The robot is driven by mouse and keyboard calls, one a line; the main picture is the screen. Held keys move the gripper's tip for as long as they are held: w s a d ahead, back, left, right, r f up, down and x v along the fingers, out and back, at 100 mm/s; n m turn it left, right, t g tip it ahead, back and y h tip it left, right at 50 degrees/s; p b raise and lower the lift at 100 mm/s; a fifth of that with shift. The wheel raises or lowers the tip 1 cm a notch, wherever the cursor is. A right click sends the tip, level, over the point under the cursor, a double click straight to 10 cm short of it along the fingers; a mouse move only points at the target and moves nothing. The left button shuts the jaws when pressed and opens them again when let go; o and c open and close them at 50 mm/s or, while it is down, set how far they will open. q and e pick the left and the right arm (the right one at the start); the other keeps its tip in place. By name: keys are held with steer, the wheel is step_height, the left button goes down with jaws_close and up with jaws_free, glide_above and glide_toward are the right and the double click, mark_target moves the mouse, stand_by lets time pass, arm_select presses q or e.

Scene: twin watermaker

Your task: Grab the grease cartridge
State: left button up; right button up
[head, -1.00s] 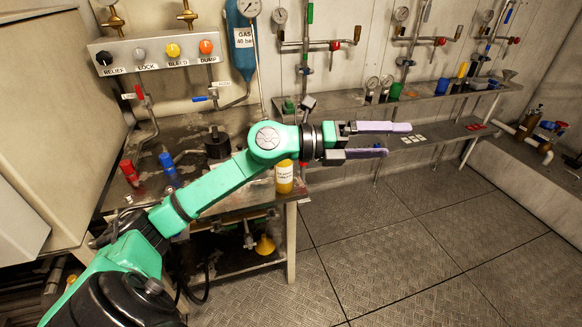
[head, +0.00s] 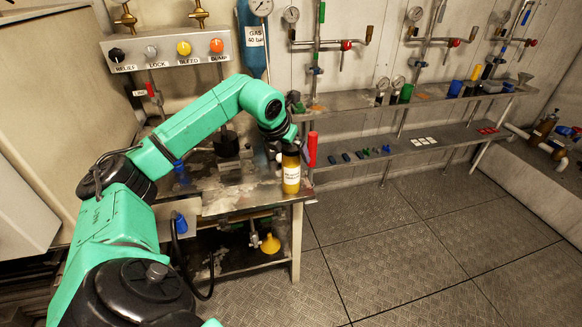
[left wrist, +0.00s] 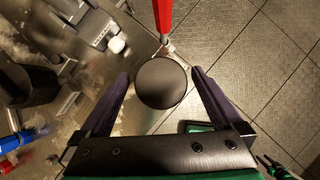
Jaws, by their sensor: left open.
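The grease cartridge (head: 291,178) is a yellow-orange cylinder with a white label and a dark top. It stands upright near the front right corner of the metal bench (head: 245,200). In the left wrist view its round dark top (left wrist: 161,83) lies between the two purple fingers. My left gripper (left wrist: 160,75) is open around or just above it, with gaps visible on both sides. In the head view the wrist hangs over the cartridge and the fingers are mostly hidden. My right gripper is not in view.
A red-handled thing (head: 312,150) is close beside the cartridge; it also shows in the left wrist view (left wrist: 163,14). A blue item (head: 180,172) and a dark fitting (head: 227,142) are on the bench. A low shelf (head: 400,147) with small parts runs right. The floor is clear.

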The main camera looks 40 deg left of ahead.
arm_select(q)
steer(key=x, duration=0.3)
steer(key=shift+w+f, duration=0.15)
steer(key=shift+f, duration=0.05)
steer(key=shift+r, duration=0.1)
steer(key=c, duration=1.2)
jaws_close()
